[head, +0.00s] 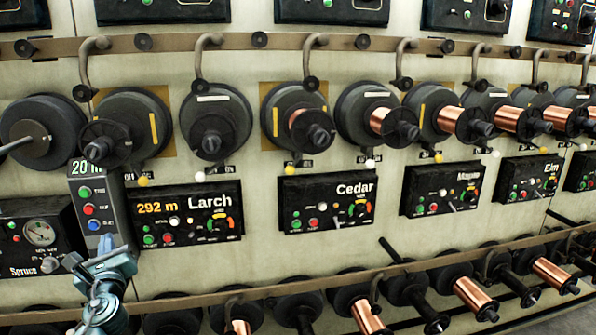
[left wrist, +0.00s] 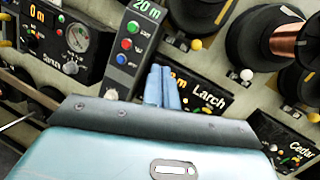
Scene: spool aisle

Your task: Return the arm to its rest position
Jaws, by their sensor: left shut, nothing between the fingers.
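My left gripper (head: 104,250) is at the lower left of the head view, in front of the wall, just below the grey button box (head: 92,215). In the left wrist view its two blue fingers (left wrist: 162,88) are together with nothing between them. They overlap the left edge of the Larch panel (left wrist: 205,97) in that view. The same Larch panel (head: 187,216) reads 292 m in the head view. The left forearm runs down to the bottom edge. My right gripper is not in view.
The button box (left wrist: 133,40) reads 20 m. A gauge panel (head: 40,235) is left of the gripper. Spools with protruding spindles (head: 97,148) line the wall above. A brown rail (head: 200,297) and a lower spool row (head: 295,312) run below. The Cedar panel (head: 328,203) is further right.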

